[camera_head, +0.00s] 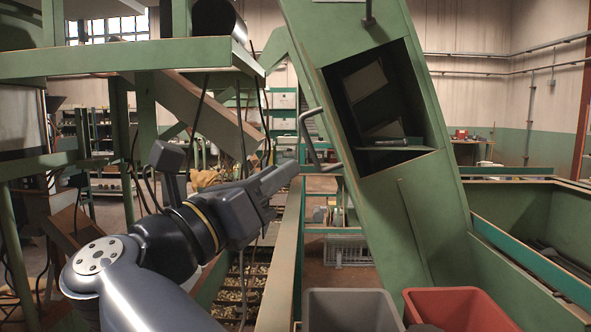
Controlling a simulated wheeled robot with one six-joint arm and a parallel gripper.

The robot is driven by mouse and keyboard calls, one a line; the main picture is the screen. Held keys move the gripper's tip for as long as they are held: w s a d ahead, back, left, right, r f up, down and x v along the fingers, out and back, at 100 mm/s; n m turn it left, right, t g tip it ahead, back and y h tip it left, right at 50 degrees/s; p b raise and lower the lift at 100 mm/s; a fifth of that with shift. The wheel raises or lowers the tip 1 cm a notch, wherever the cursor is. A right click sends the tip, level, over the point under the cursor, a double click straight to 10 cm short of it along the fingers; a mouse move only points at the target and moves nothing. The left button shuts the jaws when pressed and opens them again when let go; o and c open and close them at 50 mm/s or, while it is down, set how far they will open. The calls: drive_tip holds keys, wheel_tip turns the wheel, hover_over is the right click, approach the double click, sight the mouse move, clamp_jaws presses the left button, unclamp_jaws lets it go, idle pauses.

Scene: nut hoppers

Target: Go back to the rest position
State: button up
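My arm reaches from the lower left toward the middle of the view. My gripper (289,174) is at its end, dark grey and pointing to the right and slightly up. Its fingers are seen from the side and blend together, so I cannot tell whether they are open or shut. No held object shows at its tip. The tip appears just left of a bent metal handle (311,141) on the green inclined chute (425,215); I cannot tell the depth between them.
The chute has a dark square opening (385,95) with a small ledge. A grey bin (348,308) and a red bin (458,306) stand at the front. A green frame with hanging cables (130,58) is on the left. A nut-filled bed (243,285) lies below my arm.

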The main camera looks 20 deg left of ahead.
idle(0.3)
drive_tip(key=p+x, duration=0.1)
drive_tip(key=x, duration=0.6)
drive_tip(key=shift+d, duration=0.15)
